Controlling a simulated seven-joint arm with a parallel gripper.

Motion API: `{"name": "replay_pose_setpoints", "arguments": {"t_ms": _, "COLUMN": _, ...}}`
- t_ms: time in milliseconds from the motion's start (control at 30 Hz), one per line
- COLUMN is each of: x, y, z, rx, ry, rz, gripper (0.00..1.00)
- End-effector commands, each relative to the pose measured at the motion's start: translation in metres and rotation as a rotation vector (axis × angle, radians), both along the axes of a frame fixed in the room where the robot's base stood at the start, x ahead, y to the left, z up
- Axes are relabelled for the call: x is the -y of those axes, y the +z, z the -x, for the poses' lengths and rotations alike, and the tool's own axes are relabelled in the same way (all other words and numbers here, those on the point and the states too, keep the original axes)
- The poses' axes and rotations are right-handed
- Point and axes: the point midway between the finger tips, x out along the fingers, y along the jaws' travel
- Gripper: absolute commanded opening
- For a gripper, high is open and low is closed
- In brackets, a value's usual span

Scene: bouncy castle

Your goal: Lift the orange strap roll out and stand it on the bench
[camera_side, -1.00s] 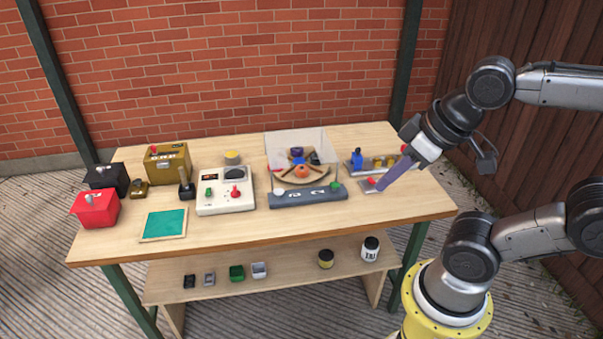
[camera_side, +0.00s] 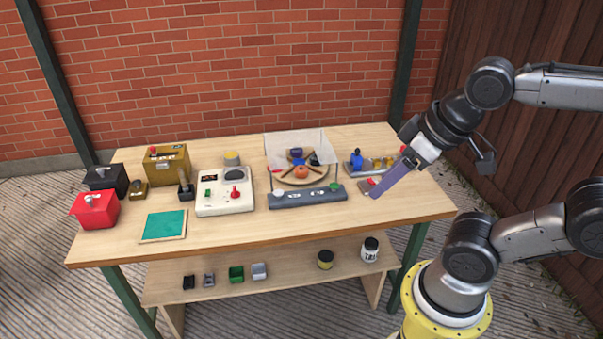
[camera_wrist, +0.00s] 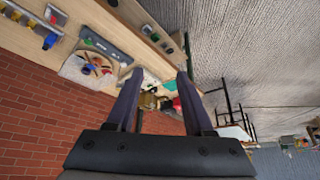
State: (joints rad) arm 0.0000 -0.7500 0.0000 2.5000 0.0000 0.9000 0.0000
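The orange strap roll (camera_side: 301,171) sits low in a round, tan divided tray (camera_side: 285,181) on the bench (camera_side: 240,228). A purple item (camera_side: 295,153) and a blue item (camera_side: 313,160) share the tray. A clear guard (camera_side: 318,140) stands around its back.
A grey control bar (camera_side: 307,197) lies in front of the tray. A rack with a blue piece (camera_side: 356,158) stands to the right. A white box with a red knob (camera_side: 225,192) and a green mat (camera_side: 163,224) are left. The bench front is mostly clear.

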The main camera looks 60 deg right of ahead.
Motion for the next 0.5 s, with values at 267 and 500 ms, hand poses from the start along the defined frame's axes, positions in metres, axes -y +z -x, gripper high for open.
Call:
{"name": "replay_pose_setpoints", "arguments": {"t_ms": 267, "x": 0.0, "y": 0.0, "z": 0.0, "rx": 0.0, "ry": 0.0, "rz": 0.0, "gripper": 0.69}}
{"name": "replay_pose_setpoints", "arguments": {"t_ms": 500, "x": 0.0001, "y": -0.0005, "z": 0.0011, "rx": -0.006, "ry": 0.093, "rz": 0.05, "gripper": 0.69}}
